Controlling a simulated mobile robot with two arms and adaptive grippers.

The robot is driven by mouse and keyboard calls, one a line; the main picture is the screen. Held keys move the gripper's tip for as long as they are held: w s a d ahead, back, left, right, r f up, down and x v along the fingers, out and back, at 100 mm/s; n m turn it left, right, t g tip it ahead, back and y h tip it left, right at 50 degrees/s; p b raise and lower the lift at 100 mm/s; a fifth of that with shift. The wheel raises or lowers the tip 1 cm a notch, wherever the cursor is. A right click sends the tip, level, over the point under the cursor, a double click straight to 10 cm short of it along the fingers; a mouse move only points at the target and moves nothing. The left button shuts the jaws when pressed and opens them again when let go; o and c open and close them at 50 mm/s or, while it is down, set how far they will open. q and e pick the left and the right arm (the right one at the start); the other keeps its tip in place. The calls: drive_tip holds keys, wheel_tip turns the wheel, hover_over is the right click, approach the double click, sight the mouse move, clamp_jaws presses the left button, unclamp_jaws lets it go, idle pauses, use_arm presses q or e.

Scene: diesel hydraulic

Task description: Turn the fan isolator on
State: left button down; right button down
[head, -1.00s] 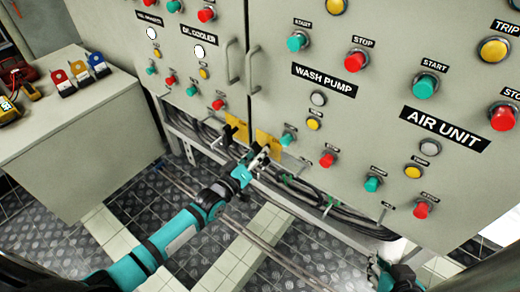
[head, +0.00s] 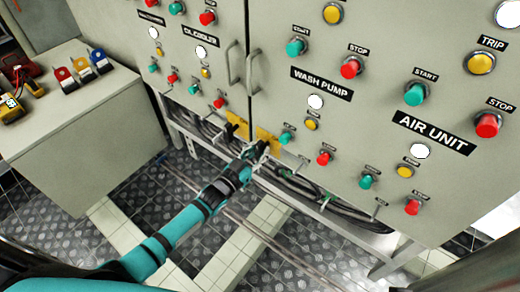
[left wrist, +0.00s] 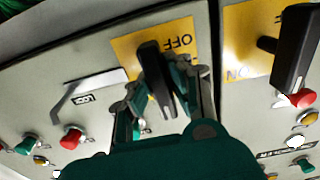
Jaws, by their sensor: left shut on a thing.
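Two yellow plates sit low on the grey cabinet, each with a black rotary handle. My left gripper (head: 262,150) is at the right yellow plate (head: 269,136) in the head view. In the left wrist view this plate (left wrist: 185,30) appears upside down with "OFF" readable beside its black handle (left wrist: 151,62). My left gripper's fingers (left wrist: 160,100) are on both sides of that handle, shut on it. The other plate (left wrist: 235,25) shows "ON" and its own black handle (left wrist: 297,50). No label naming the fan is readable. Only a dark sliver, possibly my right gripper, shows at the bottom edge.
Start and stop buttons, yellow buttons and lamps cover the cabinet face. The wash pump lamp (head: 315,102) and air unit lamp (head: 421,151) are white. Cables (head: 325,205) run beneath. A grey bench (head: 85,125) with padlocks stands left.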

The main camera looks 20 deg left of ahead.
use_arm(q)
drive_tip(key=shift+m, duration=0.3)
use_arm(e)
drive_tip(key=shift+w+f, duration=0.1)
drive_tip(key=shift+f, duration=0.4)
drive_tip(key=shift+r, duration=0.1)
use_arm(q)
drive_tip(key=c, duration=1.2)
unclamp_jaws()
drive_tip(key=shift+c, duration=0.2)
use_arm(e)
drive_tip(key=shift+w, duration=0.1)
drive_tip(key=shift+a+r, duration=0.1)
use_arm(q)
drive_tip(key=v, duration=1.2)
